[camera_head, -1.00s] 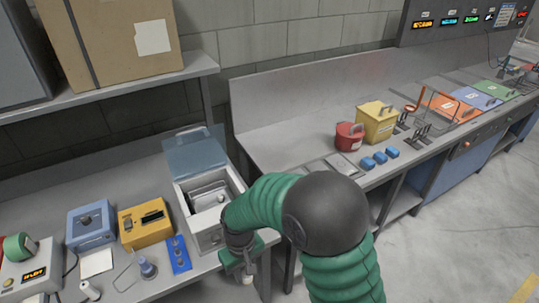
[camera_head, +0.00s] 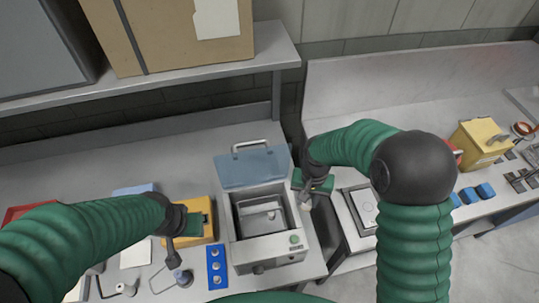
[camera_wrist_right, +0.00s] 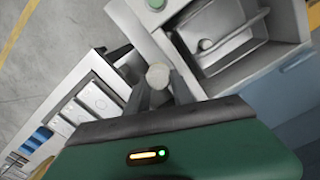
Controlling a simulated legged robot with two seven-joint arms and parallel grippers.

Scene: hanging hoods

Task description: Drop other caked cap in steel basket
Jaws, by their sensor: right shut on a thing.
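My right gripper (camera_head: 306,203) is shut on a small pale round cap (camera_wrist_right: 158,76), held between its fingertips in the wrist view. It is just right of the open steel bath (camera_head: 268,251), outside its rim. The steel basket (camera_head: 250,222) sits inside the bath and also shows in the wrist view (camera_wrist_right: 238,44). A small round piece (camera_wrist_right: 206,44) lies in the basket. My left gripper (camera_head: 176,238) hangs near the yellow device, above a small grey-blue bottle (camera_head: 184,278); its finger gap is unclear.
The bath's bluish lid (camera_head: 252,168) stands raised behind it. A blue rack (camera_head: 216,268) with several round pieces lies left of the bath. The yellow device (camera_head: 202,217) stands behind the left gripper. A flat pale scale (camera_head: 364,207) is right of my right gripper.

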